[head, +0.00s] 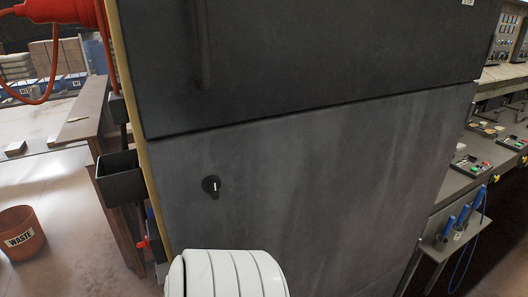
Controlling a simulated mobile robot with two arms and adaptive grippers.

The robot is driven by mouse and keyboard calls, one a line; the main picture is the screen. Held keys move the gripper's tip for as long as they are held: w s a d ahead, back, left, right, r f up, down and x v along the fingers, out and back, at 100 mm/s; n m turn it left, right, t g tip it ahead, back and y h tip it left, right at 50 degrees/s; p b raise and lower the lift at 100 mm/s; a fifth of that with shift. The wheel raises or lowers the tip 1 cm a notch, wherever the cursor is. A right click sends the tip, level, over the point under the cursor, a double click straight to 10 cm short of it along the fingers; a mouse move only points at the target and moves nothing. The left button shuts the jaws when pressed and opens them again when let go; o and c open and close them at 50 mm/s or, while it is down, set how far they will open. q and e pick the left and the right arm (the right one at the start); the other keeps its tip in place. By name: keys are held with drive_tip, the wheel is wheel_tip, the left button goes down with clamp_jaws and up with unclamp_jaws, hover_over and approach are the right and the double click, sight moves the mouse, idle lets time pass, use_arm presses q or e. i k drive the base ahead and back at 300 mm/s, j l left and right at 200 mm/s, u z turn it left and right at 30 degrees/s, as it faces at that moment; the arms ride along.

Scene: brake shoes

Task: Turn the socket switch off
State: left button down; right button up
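A black round rotary switch (211,185) sits on the lower grey panel of a large cabinet, left of the panel's middle. A white mark on its knob stands close to upright. No label by it can be read, so I cannot tell whether it is the socket switch. A small red part (144,243) shows low on the cabinet's left side, too small to make out. Neither of my grippers is in view.
The dark cabinet (330,45) fills the middle. A black open box (121,180) sticks out at its left side. A red-orange device (58,12) with a cable hangs upper left. A waste bin (20,232) stands on the floor left. Benches with control panels (472,165) line the right.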

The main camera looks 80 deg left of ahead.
sight(146, 243)
drive_tip(key=u, duration=0.5)
drive_tip(key=j+u, duration=0.1)
drive_tip(key=u, duration=0.35)
drive_tip(key=j+u, duration=0.1)
drive_tip(key=u, duration=0.4)
drive_tip(key=j+u, duration=0.1)
drive_tip(key=u, duration=0.85)
drive_tip(key=j+u, duration=0.15)
drive_tip(key=u, duration=0.35)
drive_tip(key=j, duration=0.1)
drive_tip(key=z, duration=0.35)
drive_tip(key=j+z, duration=0.3)
drive_tip(key=z, duration=0.15)
drive_tip(key=j+z, duration=0.65)
drive_tip(key=z, duration=0.25)
drive_tip(key=j+z, duration=0.3)
drive_tip(key=z, duration=0.15)
drive_tip(key=k, duration=0.05)
